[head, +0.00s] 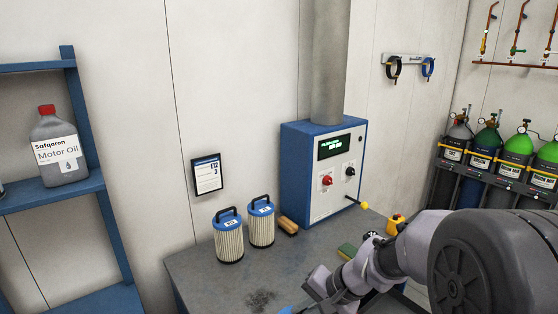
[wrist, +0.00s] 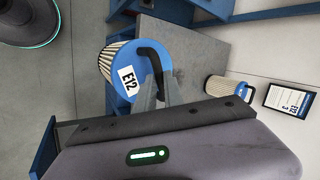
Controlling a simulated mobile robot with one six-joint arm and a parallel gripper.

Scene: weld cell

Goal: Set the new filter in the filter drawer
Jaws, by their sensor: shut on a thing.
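My gripper (wrist: 160,92) is shut on the black handle of a pleated filter (wrist: 117,68) with a blue cap and a white E12 label. The wrist view shows this filter tilted, away from the bench top. In the head view my gripper (head: 310,298) is at the bottom edge; only a blue bit of the held filter (head: 286,310) shows. Two similar filters, one left (head: 229,243) and one right (head: 261,228), stand upright on the bench. One bench filter (wrist: 228,89) also shows in the wrist view. I cannot make out the filter drawer in either view.
A blue and white control cabinet (head: 325,175) with a duct stands at the bench's back. A sign (head: 207,175) reading E12 hangs on the wall. A shelf (head: 75,195) stands left.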

